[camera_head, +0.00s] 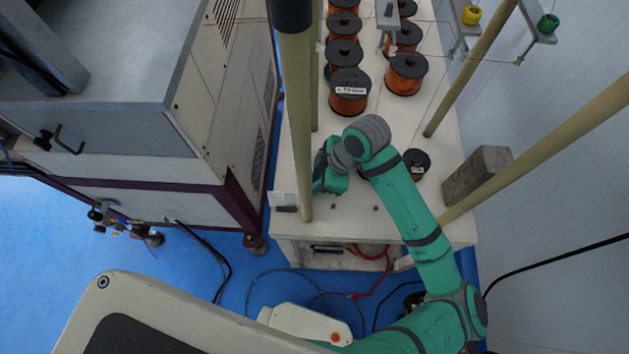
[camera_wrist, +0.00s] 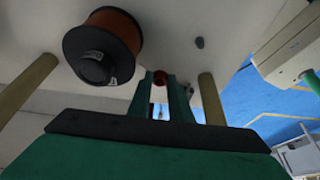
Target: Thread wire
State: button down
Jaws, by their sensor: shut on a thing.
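My gripper (camera_wrist: 161,84) shows in the wrist view as two green fingers close together, shut on a small reddish-brown thing (camera_wrist: 160,77). It is too small to tell whether this is the wire. In the head view my gripper end is over the left part of the white table (camera_head: 365,235), by a tan post (camera_head: 297,130); its fingertips are hidden there. Copper wire spools with black flanges, such as the front one (camera_head: 349,95) and one to its right (camera_head: 406,75), stand beyond it. A large spool (camera_wrist: 120,30) shows upper left in the wrist view. Thin orange wires (camera_head: 495,60) run at upper right.
A small dark-topped spool (camera_head: 415,163) and a grey block (camera_head: 477,175) stand right of my arm. Tan posts (camera_head: 470,70) rise around the table. A large machine cabinet (camera_head: 225,95) is at left. Yellow (camera_head: 471,15) and green (camera_head: 547,24) guides sit on brackets.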

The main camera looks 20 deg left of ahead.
jog(key=shift+f, duration=0.55)
jog(key=c, duration=1.6)
grip_release()
jog(key=shift+w, duration=0.1)
jog(key=v, duration=1)
jog(key=shift+a+r, duration=0.2)
jog(key=shift+r, duration=0.3)
